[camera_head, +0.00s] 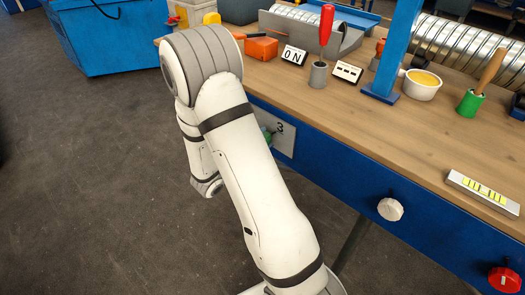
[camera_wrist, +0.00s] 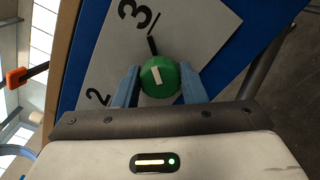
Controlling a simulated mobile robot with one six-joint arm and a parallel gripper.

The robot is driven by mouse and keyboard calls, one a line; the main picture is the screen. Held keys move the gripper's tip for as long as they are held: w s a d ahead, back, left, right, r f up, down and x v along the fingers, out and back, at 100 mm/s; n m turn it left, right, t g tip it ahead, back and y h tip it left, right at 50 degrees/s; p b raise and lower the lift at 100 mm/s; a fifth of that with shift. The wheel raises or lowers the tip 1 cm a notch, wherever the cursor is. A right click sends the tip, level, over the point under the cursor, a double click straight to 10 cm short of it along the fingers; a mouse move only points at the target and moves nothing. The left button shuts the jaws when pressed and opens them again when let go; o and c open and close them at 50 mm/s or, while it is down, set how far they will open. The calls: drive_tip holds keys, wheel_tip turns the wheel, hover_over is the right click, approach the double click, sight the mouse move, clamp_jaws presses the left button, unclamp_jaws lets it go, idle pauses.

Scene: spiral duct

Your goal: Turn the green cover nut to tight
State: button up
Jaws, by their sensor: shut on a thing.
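The green cover nut (camera_wrist: 160,80) is round with a pale mark across its face. It sits in front of a light grey plate (camera_wrist: 107,72) with the numbers 2 and 3 and a black tick line. In the wrist view the nut's pale mark is tilted and sits a little apart from the black tick. My gripper (camera_wrist: 158,82) has its two blue fingers on either side of the nut, shut on it. In the head view the plate (camera_head: 284,140) is on the blue bench front, and a sliver of the green nut (camera_head: 267,134) shows beside my arm, which hides most of it.
The wooden bench top (camera_head: 400,140) holds a red-handled screwdriver (camera_head: 326,25) in a grey holder, a bowl (camera_head: 421,84) and a green pot (camera_head: 470,103). A white knob (camera_head: 390,209) and a red knob (camera_head: 504,279) stick out of the bench front.

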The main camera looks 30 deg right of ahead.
drive_tip(key=m+b, duration=0.7)
drive_tip(key=b, duration=0.4)
drive_tip(key=shift+f, duration=0.15)
drive_tip(key=shift+b, duration=0.4)
drive_tip(key=o, duration=1)
drive_tip(key=shift+a, duration=0.15)
drive_tip(key=p+v, duration=0.1)
drive_tip(key=v, duration=0.6)
drive_tip(key=shift+s+a, duration=0.1)
drive_tip(key=shift+a, duration=0.2)
